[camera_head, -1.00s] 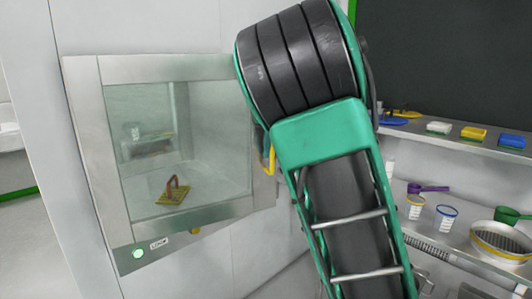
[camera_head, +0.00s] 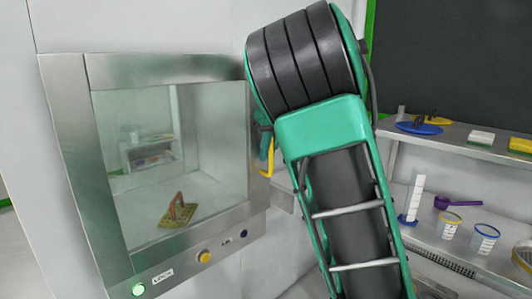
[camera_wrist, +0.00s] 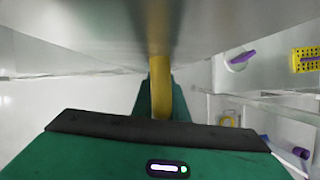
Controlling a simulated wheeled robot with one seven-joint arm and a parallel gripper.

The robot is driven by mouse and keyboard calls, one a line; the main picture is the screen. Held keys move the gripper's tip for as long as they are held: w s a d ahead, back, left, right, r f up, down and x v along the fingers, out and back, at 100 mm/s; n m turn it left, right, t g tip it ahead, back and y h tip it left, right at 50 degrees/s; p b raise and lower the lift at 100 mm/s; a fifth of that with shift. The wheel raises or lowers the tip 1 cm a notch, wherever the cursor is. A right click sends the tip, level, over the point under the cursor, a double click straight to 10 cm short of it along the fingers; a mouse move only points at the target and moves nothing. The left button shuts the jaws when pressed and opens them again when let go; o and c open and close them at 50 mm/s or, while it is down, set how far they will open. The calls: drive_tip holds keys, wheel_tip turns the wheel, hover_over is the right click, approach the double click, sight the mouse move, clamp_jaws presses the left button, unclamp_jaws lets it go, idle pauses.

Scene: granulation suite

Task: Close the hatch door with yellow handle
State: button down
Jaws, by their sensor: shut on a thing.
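The hatch door (camera_head: 165,70) is a metal frame with a glass pane, in the left half of the head view. It looks swung a little out from its frame; the exact gap is hard to tell. Its yellow handle (camera_head: 267,157) is at the right edge, partly hidden by my arm. In the wrist view the yellow handle (camera_wrist: 160,85) runs down between the jaws of my gripper (camera_wrist: 160,100). My gripper is shut on it. The fingers are mostly hidden behind the arm in the head view.
Below the door are a lit green button (camera_head: 138,289) and a yellow button (camera_head: 204,256). A shelf (camera_head: 440,138) and a counter with measuring cups (camera_head: 484,238) stand at the right.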

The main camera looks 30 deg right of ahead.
drive_tip(key=shift+w+a+r, duration=0.1)
drive_tip(key=shift+w+r, duration=0.15)
drive_tip(key=shift+w, duration=0.1)
drive_tip(key=c, duration=2)
unclamp_jaws()
drive_tip(key=shift+c, duration=0.2)
drive_tip(key=shift+r, duration=0.15)
drive_tip(key=shift+r, duration=0.25)
drive_tip(key=v, duration=1)
drive_tip(key=shift+s, duration=0.2)
drive_tip(key=shift+s+f, duration=0.1)
drive_tip(key=shift+f, duration=0.1)
